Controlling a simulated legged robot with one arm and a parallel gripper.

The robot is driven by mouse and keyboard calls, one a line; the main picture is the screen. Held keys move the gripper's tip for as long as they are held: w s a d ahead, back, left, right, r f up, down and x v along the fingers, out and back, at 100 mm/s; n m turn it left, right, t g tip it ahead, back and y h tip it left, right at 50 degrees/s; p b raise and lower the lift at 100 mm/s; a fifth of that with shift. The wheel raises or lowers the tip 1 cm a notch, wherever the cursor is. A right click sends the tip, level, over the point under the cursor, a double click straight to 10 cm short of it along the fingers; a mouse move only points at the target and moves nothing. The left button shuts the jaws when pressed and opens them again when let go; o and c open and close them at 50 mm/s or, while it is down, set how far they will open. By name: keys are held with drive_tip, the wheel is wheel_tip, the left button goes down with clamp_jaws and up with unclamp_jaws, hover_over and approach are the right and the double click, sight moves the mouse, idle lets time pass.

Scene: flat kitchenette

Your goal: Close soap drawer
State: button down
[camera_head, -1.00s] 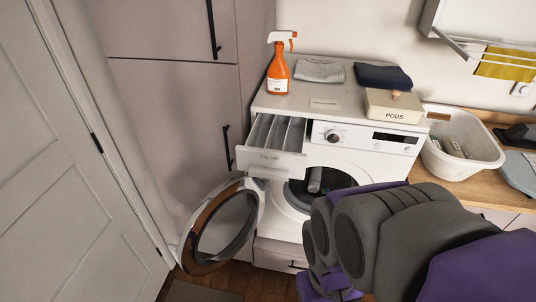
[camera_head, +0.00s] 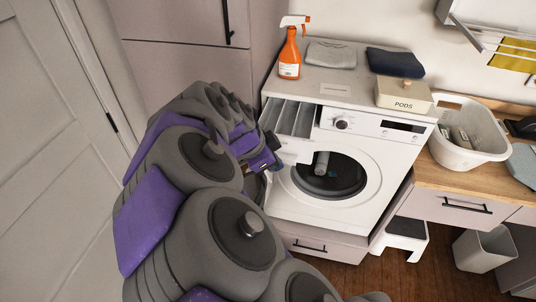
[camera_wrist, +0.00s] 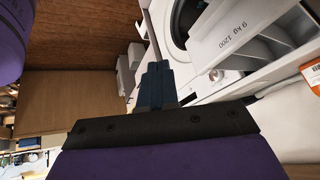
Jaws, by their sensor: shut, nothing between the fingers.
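The soap drawer (camera_head: 289,118) is pulled out at the upper left of the white washing machine (camera_head: 366,155). Its compartments show from above. In the wrist view the drawer (camera_wrist: 240,37) is at the upper right, with "9 kg 1200" on its front. My gripper (camera_head: 272,159) is at the left of the drawer front in the head view, close to it. I cannot tell if they touch. In the wrist view my gripper (camera_wrist: 157,80) is shut and empty, its fingers beside the drawer. The round door opening (camera_head: 328,176) is uncovered; the open door is mostly hidden behind my arm.
An orange spray bottle (camera_head: 289,52), folded cloths (camera_head: 396,62) and a pods box (camera_head: 403,95) stand on the machine top. A white basket (camera_head: 468,145) is on the right counter. A white step stool (camera_head: 404,235) stands on the floor.

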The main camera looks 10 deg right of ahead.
drive_tip(key=w+a+f+m, duration=0.3)
drive_tip(key=a+m, duration=0.2)
drive_tip(key=a, duration=0.1)
drive_tip(key=w+d+f+b, duration=0.1)
drive_tip(key=w+d+f, duration=0.6)
drive_tip(key=f, duration=0.1)
drive_tip(key=shift+t+h, duration=0.3)
drive_tip(key=shift+t, duration=0.1)
drive_tip(key=shift+w, duration=0.1)
